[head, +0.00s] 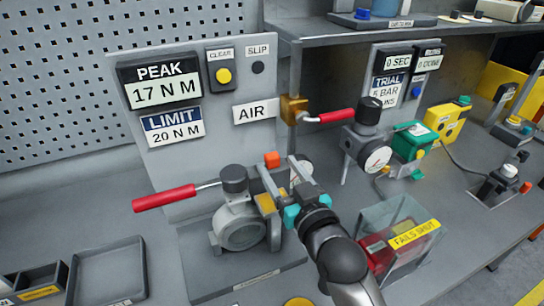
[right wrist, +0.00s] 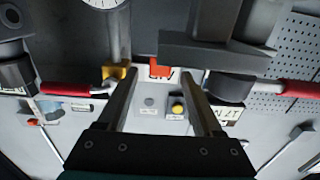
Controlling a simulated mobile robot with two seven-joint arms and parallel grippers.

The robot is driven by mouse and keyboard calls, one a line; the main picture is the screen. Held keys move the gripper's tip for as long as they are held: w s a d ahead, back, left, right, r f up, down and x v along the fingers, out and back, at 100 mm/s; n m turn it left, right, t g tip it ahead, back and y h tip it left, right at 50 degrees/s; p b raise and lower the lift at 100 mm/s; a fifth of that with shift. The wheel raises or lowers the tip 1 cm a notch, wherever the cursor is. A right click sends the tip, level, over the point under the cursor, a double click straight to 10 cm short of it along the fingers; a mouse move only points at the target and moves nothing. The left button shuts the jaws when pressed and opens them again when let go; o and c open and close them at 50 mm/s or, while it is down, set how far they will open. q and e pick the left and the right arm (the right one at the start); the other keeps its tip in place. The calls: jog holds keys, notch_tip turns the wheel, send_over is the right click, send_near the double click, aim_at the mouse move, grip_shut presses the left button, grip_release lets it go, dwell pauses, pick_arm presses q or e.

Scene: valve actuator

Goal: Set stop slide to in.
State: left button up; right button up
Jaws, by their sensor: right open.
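The grey valve actuator (head: 238,226) stands on a dark base on the bench, with a red-handled lever (head: 164,197) pointing left from its top. A small orange-red block (head: 272,159) at its upper right may be the stop slide; I see no readable label for it. My right gripper (head: 278,172) is open, with its two fingers pointing at the block and away from me. In the right wrist view the orange block (right wrist: 160,68) shows between the open fingers (right wrist: 160,88), below a dark part; contact cannot be told. My left gripper is not in view.
A panel (head: 180,150) with PEAK, LIMIT and AIR signs stands behind. A red-handled air valve (head: 337,116) and a gauge (head: 377,158) are to the right. A clear bin (head: 400,222) marked FAILS SHUT stands right of my arm. A dark tray (head: 108,270) lies at front left.

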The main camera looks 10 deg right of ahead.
aim_at(274, 161)
jog(key=shift+w+a, duration=0.2)
jog(key=shift+w, duration=0.85)
jog(key=shift+w+a, duration=0.2)
jog(key=shift+w, duration=0.85)
jog(key=shift+c, duration=0.2)
grip_shut()
